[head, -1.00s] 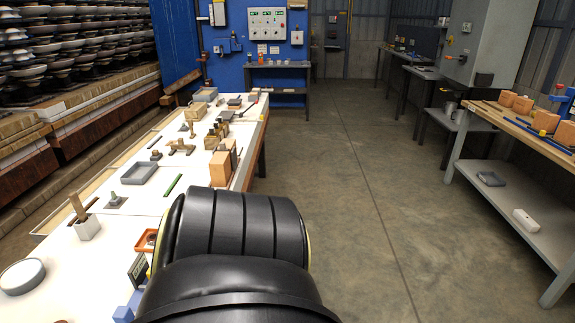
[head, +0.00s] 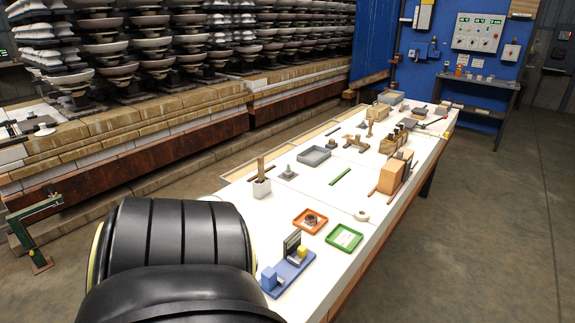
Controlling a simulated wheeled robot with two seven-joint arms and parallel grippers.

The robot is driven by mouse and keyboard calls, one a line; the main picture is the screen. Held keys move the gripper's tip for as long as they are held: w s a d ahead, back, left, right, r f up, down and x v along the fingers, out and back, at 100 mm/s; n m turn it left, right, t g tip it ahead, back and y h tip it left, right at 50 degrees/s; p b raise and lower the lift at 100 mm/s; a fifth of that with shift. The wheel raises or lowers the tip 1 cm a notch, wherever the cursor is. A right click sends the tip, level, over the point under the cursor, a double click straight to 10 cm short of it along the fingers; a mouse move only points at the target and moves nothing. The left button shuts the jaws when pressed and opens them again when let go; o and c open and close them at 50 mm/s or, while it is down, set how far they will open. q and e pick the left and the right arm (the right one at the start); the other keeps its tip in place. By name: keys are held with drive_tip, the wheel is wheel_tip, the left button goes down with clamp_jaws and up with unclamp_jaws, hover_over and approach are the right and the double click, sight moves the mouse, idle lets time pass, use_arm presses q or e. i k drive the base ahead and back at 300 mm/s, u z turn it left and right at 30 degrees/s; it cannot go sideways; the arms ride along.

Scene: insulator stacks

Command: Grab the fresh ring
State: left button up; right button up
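A small pale ring-like piece (head: 361,215) lies on the white workbench (head: 300,190), right of an orange tray (head: 310,221). The orange tray holds a dark, brownish round piece (head: 311,219) that may also be a ring. A green tray (head: 344,237) beside it has a pale inside; I cannot make out a ring in it. I cannot tell which piece is the fresh ring. Neither of my grippers is in view. A large black ribbed part of my own arm fills the lower left and hides the near end of the bench.
A blue fixture (head: 288,272) stands at the near end of the bench. A white pot with a stick (head: 261,188), a grey tray (head: 314,156) and wooden blocks (head: 391,176) stand farther back. Insulator stacks (head: 160,60) line the left. Floor is clear on the right.

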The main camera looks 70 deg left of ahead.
sight(361, 214)
drive_tip(key=u, duration=2.3)
drive_tip(key=i, duration=1)
